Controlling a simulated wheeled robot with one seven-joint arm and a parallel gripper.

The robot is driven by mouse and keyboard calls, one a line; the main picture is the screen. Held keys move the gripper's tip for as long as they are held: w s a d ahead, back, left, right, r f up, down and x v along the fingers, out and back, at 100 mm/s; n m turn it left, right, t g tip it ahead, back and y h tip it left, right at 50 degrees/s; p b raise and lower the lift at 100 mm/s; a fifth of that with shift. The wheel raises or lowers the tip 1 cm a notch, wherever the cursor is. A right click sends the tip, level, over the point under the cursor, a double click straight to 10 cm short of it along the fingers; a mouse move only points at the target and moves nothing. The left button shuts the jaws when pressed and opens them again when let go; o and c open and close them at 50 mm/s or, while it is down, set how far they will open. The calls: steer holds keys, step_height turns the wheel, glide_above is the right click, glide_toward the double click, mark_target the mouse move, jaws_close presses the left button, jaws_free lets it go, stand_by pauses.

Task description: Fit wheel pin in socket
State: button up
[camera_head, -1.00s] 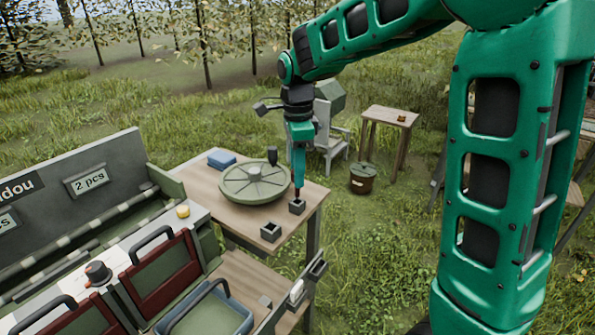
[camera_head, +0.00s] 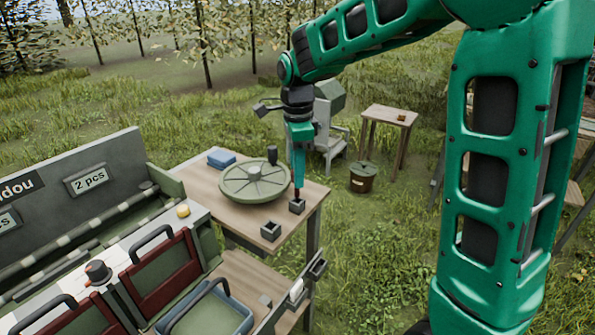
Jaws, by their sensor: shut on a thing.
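The round green wheel (camera_head: 240,187) lies flat on the wooden table (camera_head: 200,180). A dark knob-topped pin (camera_head: 272,156) stands up at its far right rim. My gripper (camera_head: 298,190) points straight down at the table's right side, just right of the wheel. Its tips are at a small grey square socket block (camera_head: 297,206). It is shut on a small dark pin, mostly hidden by the fingers; I cannot tell how deep the pin sits in the socket. A second grey square socket (camera_head: 270,231) stands empty nearer the table's front edge.
A blue block (camera_head: 221,157) lies at the table's back left. The grey machine with red-framed trays (camera_head: 160,265) stands at the front left.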

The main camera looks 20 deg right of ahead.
mark_target(297, 196)
steer(key=shift+f, duration=2.35)
stand_by(0.6)
steer(key=o, duration=1.6)
steer(key=shift+o, duration=0.2)
steer(key=shift+r, duration=3.05)
